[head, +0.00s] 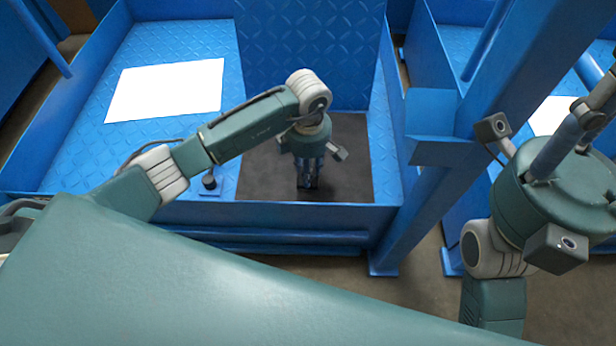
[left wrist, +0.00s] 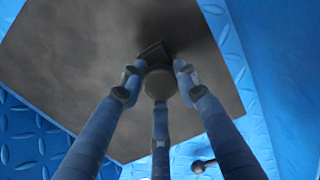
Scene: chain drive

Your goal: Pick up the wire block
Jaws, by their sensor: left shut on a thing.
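My left gripper (head: 308,185) points down over the dark mat (head: 350,150) in the blue workstation. In the left wrist view its three fingers (left wrist: 157,76) close in on a small dark block (left wrist: 152,51), which I take to be the wire block. The gripper is shut on it. The fingers cover part of the block, and I cannot tell whether it touches the mat. In the head view the block is hardly distinguishable from the fingertips. My right gripper (head: 590,105) points up at the right edge, partly cut off, far from the block.
A white sheet (head: 165,90) lies on the blue patterned tray left of the mat. A small black knob (head: 209,182) stands at the mat's left front. A tall blue panel (head: 310,50) rises behind the mat. A thick blue post (head: 460,140) stands to the right.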

